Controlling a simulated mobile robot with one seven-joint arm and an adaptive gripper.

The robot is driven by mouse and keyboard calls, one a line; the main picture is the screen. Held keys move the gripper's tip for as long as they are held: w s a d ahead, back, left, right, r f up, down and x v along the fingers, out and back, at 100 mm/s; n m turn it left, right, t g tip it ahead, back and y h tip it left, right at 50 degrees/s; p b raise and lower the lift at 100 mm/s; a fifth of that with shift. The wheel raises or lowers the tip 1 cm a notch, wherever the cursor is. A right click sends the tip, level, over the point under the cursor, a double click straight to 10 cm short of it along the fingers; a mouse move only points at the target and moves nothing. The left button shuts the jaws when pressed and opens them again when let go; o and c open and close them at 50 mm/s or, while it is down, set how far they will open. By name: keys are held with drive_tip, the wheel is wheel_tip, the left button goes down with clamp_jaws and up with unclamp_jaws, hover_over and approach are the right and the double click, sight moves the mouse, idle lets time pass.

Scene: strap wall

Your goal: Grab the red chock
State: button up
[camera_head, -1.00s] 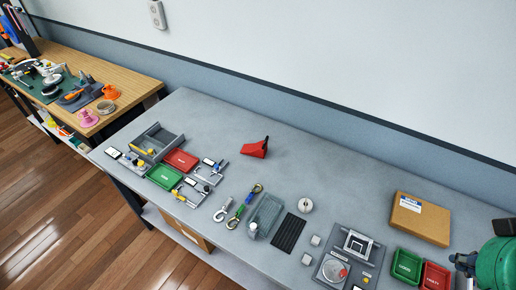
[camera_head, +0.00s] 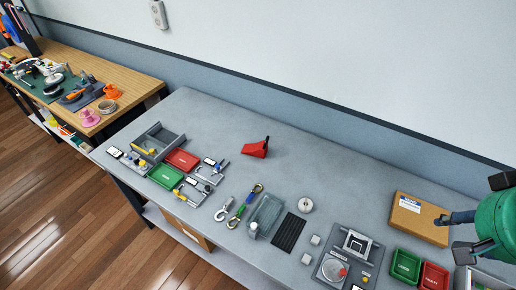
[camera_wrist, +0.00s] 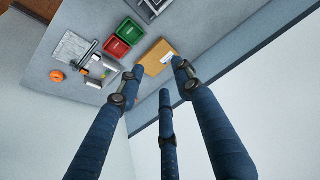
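The red chock (camera_head: 255,149) is a wedge-shaped block. It sits alone on the grey bench (camera_head: 225,130), toward the back, left of the bench's middle in the head view. My gripper (camera_head: 447,232) is at the right edge of the head view, near the cardboard box and far to the right of the chock. In the wrist view its blue fingers (camera_wrist: 160,85) are spread apart with nothing between them. The chock does not show in the wrist view.
A cardboard box (camera_head: 418,218) lies at the right, close to my gripper. Green (camera_head: 406,265) and red (camera_head: 434,277) trays stand in front of it. Hooks, a clear tray (camera_head: 265,214) and a black mat (camera_head: 289,232) lie in front of the chock. The bench around the chock is clear.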

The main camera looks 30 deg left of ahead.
drive_tip(key=w+a+r+g+y+p, duration=0.1)
drive_tip(key=w+a+r+p, duration=0.1)
drive_tip(key=w+a, duration=0.45)
drive_tip(key=w+a+r+p, duration=0.15)
drive_tip(key=w+a, duration=0.25)
drive_tip(key=w, duration=0.6)
drive_tip(key=w+a+f+n+g+p, duration=0.1)
drive_tip(key=w+a+f+g+p, duration=0.15)
drive_tip(key=w+a, duration=1)
drive_tip(key=w+a+f+g+p, duration=0.1)
drive_tip(key=w+a+f, duration=0.3)
drive_tip(key=a+f, duration=0.9)
drive_tip(key=w+a+f+n+g+p, duration=0.1)
drive_tip(key=w+a+f+p, duration=0.2)
drive_tip(key=a+f, duration=1)
drive_tip(key=a+p, duration=0.1)
drive_tip(key=a, duration=0.6)
drive_tip(key=shift+w+a+y, duration=0.3)
drive_tip(key=shift+w+a, duration=0.05)
drive_tip(key=shift+f, duration=0.15)
